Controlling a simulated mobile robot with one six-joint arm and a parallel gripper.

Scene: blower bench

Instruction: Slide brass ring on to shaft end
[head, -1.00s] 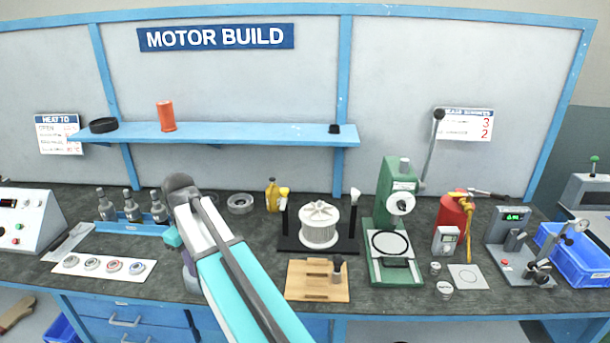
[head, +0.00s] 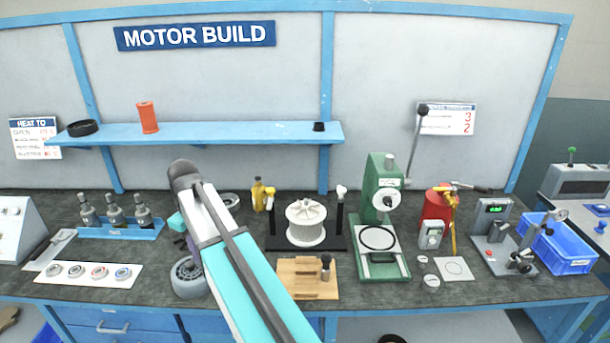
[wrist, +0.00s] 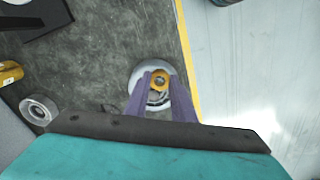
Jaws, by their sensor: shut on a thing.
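My gripper (wrist: 160,92) has two purple fingers, shut on a small brass ring (wrist: 161,80) at their tips. In the wrist view the ring appears over a round pale grey part (wrist: 140,77), which looks like a wheel or rotor. This part also shows in the head view (head: 188,280), near the bench's front edge, left of my arm. I cannot tell the height of the ring above it. The shaft end is not clearly visible. In the head view the fingers (head: 188,245) are mostly hidden by my arm, and the ring cannot be made out.
A wooden block (head: 304,292), a white spool (head: 306,230) on a black stand and a green press (head: 380,245) stand right of my arm. A white strip (head: 88,284) with several small rings lies left. A grey ring (wrist: 38,110) and yellow bottle (wrist: 8,73) stand behind.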

